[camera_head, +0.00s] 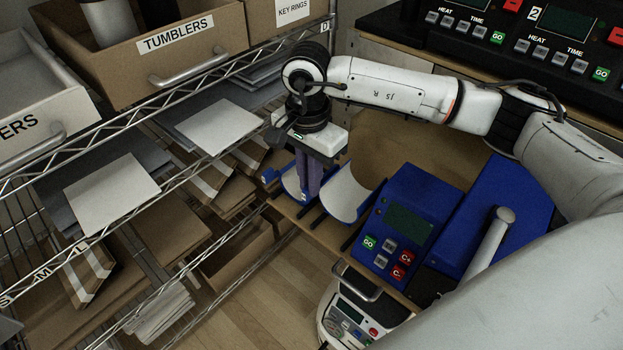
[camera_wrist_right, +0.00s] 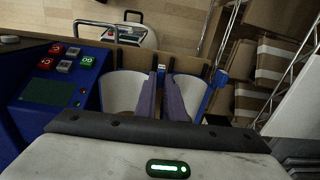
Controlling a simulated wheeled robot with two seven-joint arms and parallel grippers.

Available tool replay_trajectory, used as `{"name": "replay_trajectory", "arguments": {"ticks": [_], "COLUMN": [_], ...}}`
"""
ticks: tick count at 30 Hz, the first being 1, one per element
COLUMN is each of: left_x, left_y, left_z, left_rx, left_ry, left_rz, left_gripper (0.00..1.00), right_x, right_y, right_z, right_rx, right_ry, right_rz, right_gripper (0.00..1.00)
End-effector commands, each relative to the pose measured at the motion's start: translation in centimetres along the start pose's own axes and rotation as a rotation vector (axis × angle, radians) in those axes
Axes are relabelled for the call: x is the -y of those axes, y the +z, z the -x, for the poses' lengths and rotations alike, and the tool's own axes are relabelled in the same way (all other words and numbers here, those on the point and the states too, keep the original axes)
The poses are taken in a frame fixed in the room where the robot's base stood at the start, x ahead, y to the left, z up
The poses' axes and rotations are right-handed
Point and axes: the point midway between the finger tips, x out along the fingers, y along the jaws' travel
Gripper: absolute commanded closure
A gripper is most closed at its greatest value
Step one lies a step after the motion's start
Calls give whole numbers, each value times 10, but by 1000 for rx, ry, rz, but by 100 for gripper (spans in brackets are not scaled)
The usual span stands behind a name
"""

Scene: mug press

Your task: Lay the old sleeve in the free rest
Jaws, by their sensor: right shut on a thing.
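My right gripper (camera_head: 308,196) points down at the blue press's left side. Its two purple fingers are shut on the edge of a curved sleeve (camera_head: 290,183), blue outside and pale inside. The fingers hide part of this sleeve. In the right wrist view the held sleeve (camera_wrist_right: 191,90) is on the right, with the gripper (camera_wrist_right: 163,95) over its edge. A second curved sleeve (camera_head: 346,192) lies on dark rest bars beside the press; it also shows in the right wrist view (camera_wrist_right: 122,92). I cannot tell whether the held sleeve touches its rest. My left gripper is not in view.
The blue press (camera_head: 405,222) with its button panel stands right of the sleeves. A wire shelf (camera_head: 215,160) with boxes and flat sheets runs along the left. A small white device (camera_head: 352,315) sits below the bench's front edge. Black control panels (camera_head: 520,40) stand at the back right.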

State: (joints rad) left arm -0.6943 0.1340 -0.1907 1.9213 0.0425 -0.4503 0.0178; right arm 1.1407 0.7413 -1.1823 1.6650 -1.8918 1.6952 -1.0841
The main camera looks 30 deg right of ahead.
Motion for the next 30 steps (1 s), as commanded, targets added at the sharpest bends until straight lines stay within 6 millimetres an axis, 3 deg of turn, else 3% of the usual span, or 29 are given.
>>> {"name": "replay_trajectory", "arguments": {"ticks": [16,30], "left_x": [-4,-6], "left_y": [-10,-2], "left_z": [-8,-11], "left_rx": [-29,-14], "left_ry": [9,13], "left_rz": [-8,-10], "left_gripper": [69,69], "right_x": [-1,-1], "right_y": [-4,-3], "right_z": [-27,-42], "right_rx": [-1,0], "right_ry": [-2,-2], "right_rz": [-22,-21], "right_gripper": [100,100]}}
